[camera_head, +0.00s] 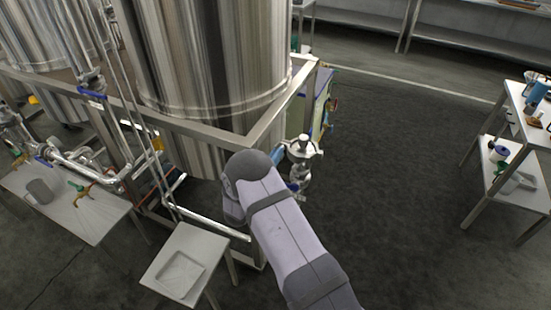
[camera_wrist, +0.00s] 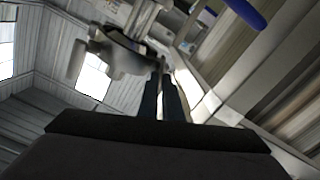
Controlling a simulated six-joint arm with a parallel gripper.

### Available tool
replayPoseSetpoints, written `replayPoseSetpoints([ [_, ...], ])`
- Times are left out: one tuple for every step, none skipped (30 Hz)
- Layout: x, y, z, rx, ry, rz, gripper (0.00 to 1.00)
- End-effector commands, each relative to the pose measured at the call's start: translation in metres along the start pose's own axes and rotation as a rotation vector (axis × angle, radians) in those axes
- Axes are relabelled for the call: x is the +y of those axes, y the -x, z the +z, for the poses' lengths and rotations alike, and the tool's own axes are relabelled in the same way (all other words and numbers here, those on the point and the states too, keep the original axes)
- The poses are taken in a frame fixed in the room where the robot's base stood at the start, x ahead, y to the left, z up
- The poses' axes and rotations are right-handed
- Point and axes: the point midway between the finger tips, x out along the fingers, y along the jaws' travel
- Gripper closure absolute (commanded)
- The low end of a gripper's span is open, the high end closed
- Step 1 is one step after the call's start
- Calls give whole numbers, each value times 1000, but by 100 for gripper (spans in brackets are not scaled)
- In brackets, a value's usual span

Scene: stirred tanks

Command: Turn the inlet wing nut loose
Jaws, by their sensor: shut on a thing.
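The inlet wing nut (camera_wrist: 118,58) is a grey metal piece with a stubby wing to its left in the wrist view; it looks large and close. My gripper (camera_wrist: 164,78) shows there as two dark fingers close together, their tips at the nut's right side. They are shut on what appears to be a wing of the nut; the exact contact is small and partly hidden. In the head view, a shiny metal inlet fitting (camera_head: 302,151) stands just right of my wrist. My arm hides most of the gripper in that view.
A large steel tank (camera_head: 215,65) on a metal frame (camera_head: 205,131) stands left of and behind the fitting. A blue handle (camera_wrist: 245,12) is near the top of the wrist view. A small table (camera_head: 160,262) stands at front left. Open floor (camera_head: 405,180) lies to the right.

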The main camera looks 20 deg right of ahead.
Motion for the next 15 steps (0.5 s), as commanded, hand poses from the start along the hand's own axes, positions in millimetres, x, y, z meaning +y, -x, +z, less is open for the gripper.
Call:
replayPoseSetpoints([
  [-1, 0, 1, 2, 44, 0, 100],
  [-1, 0, 1, 2, 73, 0, 100],
  [-2, 0, 1, 2, 110, 0, 100],
  [-2, 0, 1, 2, 139, 0, 100],
  [-2, 0, 1, 2, 168, 0, 100],
  [-2, 0, 1, 2, 206, 0, 100],
  [-2, 0, 1, 2, 234, 0, 100],
  [-2, 0, 1, 2, 263, 0, 100],
  [-3, 0, 1, 2, 301, 0, 100],
  [-3, 0, 1, 2, 329, 0, 100],
  [-3, 0, 1, 2, 358, 0, 100],
  [-3, 0, 1, 2, 396, 0, 100],
  [-3, 0, 1, 2, 425, 0, 100],
  [-4, 0, 1, 2, 453, 0, 100],
  [-4, 0, 1, 2, 492, 0, 100],
])
